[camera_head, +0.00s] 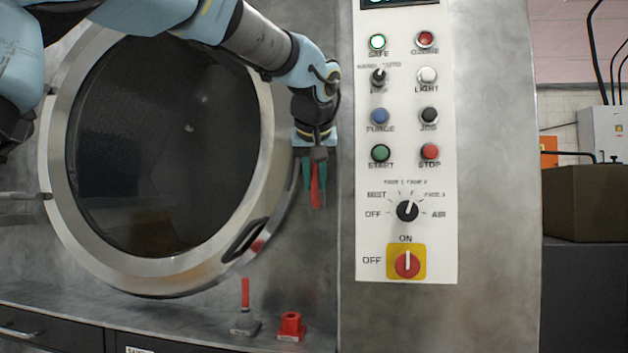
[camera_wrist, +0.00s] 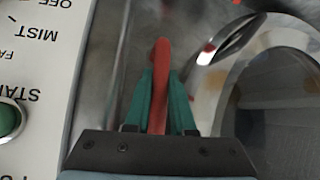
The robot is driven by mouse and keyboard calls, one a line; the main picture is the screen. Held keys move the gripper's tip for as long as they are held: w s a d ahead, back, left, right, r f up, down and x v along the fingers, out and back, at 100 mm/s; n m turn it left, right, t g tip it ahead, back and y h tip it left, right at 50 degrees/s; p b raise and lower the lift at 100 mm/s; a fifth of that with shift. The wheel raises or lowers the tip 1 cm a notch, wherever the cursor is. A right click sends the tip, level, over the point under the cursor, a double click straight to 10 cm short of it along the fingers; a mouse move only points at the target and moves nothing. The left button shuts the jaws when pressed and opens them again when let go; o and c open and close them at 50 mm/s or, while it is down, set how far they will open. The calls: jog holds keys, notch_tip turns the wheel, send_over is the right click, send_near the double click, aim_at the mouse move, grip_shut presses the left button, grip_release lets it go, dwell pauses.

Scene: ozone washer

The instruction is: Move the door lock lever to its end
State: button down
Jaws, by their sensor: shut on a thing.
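The red door lock lever (camera_head: 316,193) is on the machine front, right of the round door (camera_head: 160,150), and points downward in the head view. My gripper (camera_head: 315,182) reaches it from above, with its green fingers on either side of the lever. In the wrist view, my gripper (camera_wrist: 163,80) is shut on the red lever (camera_wrist: 161,55), whose rounded end sticks out past the fingertips. The lever's mount is largely hidden by my gripper and wrist.
A white control panel (camera_head: 405,230) with buttons and knobs stands close to the right of my gripper. The door's handle recess (camera_head: 243,240) is lower left.

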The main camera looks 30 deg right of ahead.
jog(key=shift+s, duration=0.1)
jog(key=c, duration=0.8)
grip_release()
jog(key=shift+o, duration=0.2)
jog(key=v, duration=1)
jog(key=shift+s+a+r+b, duration=0.15)
jog(key=shift+s+r+b, duration=0.05)
jog(key=shift+r+b, duration=0.1)
